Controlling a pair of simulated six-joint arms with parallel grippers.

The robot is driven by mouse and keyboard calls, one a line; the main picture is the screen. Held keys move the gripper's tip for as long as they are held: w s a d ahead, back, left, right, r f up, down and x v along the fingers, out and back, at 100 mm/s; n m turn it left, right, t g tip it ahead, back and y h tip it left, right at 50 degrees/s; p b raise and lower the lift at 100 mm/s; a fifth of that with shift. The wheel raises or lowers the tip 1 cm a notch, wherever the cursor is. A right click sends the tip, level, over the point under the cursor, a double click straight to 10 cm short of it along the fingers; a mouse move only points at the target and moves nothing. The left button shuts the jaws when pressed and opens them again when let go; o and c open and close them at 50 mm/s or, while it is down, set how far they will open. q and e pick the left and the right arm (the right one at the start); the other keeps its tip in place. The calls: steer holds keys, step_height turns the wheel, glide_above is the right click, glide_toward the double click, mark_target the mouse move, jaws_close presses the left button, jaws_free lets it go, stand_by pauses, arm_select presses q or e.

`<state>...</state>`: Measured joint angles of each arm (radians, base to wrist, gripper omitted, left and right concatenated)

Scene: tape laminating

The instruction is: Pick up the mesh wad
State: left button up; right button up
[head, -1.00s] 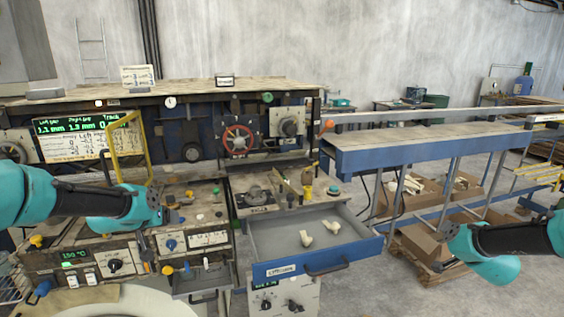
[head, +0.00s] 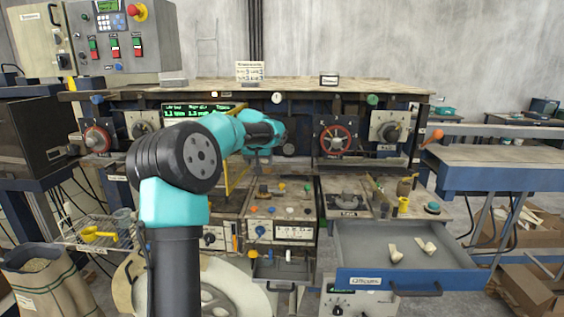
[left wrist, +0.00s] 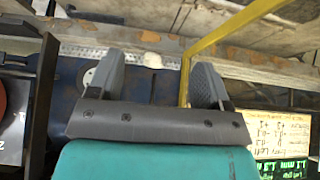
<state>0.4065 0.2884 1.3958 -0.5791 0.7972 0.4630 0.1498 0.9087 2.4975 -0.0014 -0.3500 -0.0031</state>
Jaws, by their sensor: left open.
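My left gripper (head: 264,152) is in front of the machine's back panel in the head view, mostly hidden by its own arm. In the left wrist view its two fingers (left wrist: 160,72) are spread apart with nothing clamped between them. A small pale lump (left wrist: 150,63) shows beyond the gap between the fingers, apart from them. It may be the mesh wad, but it is too small to tell. My right gripper is out of view.
A yellow bar (left wrist: 222,34) passes close to one finger in the left wrist view. An open drawer (head: 362,262) holds pale pieces (head: 393,253) at the right. A control box (head: 118,42) stands at the upper left. A sack (head: 45,285) stands at the lower left.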

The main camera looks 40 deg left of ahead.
arm_select(q)
steer(key=shift+a, duration=0.15)
steer(key=w+a, duration=0.7)
steer(key=w, duration=0.2)
steer(key=shift+a, duration=0.2)
stand_by(0.8)
stand_by(0.4)
steer(key=shift+x, duration=2.55)
steer(key=shift+r, duration=0.1)
steer(key=shift+c, duration=0.4)
steer(key=c, duration=0.9)
